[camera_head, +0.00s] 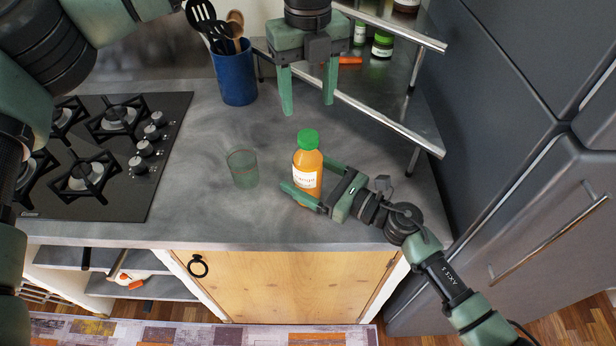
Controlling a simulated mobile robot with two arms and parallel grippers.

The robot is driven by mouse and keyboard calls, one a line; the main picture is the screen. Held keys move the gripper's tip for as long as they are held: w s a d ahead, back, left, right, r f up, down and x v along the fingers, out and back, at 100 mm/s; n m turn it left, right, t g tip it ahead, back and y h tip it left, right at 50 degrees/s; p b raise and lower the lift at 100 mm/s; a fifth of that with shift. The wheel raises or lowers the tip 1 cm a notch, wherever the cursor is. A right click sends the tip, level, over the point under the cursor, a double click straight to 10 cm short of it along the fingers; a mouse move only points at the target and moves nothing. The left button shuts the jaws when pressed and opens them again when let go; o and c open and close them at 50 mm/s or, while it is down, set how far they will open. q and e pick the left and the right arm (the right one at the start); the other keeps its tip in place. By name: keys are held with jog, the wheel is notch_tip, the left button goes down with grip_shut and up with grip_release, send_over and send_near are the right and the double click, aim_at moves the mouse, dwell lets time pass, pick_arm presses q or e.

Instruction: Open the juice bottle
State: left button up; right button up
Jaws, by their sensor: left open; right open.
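The juice bottle (307,172) stands upright on the grey counter, with orange contents, a white label and a green cap (308,139). The cap is on the bottle. My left gripper (308,108) is open and points down, above and behind the cap in the picture, with nothing between its fingers. My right gripper (311,180) is open at the bottle's lower body, coming from the right. One finger shows in front of the bottle at its lower left and the other is at its right side. I cannot tell whether the fingers touch it.
An empty greenish glass (243,168) stands left of the bottle. A blue utensil holder (234,76) is at the back left, beside the gas stove (105,150). A metal shelf rack (385,115) with jars fills the back right. The fridge (520,150) bounds the right. The front counter (200,225) is clear.

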aim_at(308, 135)
pick_arm(q)
jog(key=shift+s, duration=0.2)
pick_arm(e)
jog(key=shift+s, duration=0.1)
pick_arm(q)
jog(key=shift+w, duration=0.2)
pick_arm(e)
jog(key=c, duration=0.9)
grip_shut()
pick_arm(q)
jog(key=m, duration=0.6)
jog(key=shift+d, duration=0.1)
jog(key=m, duration=2)
jog(key=shift+m, duration=0.4)
jog(key=m, duration=0.8)
jog(key=shift+m, duration=0.4)
jog(key=m, duration=0.9)
jog(key=shift+f, duration=0.15)
jog(key=shift+m, duration=0.3)
notch_tip(308, 135, down, 8)
jog(key=shift+r, duration=0.15)
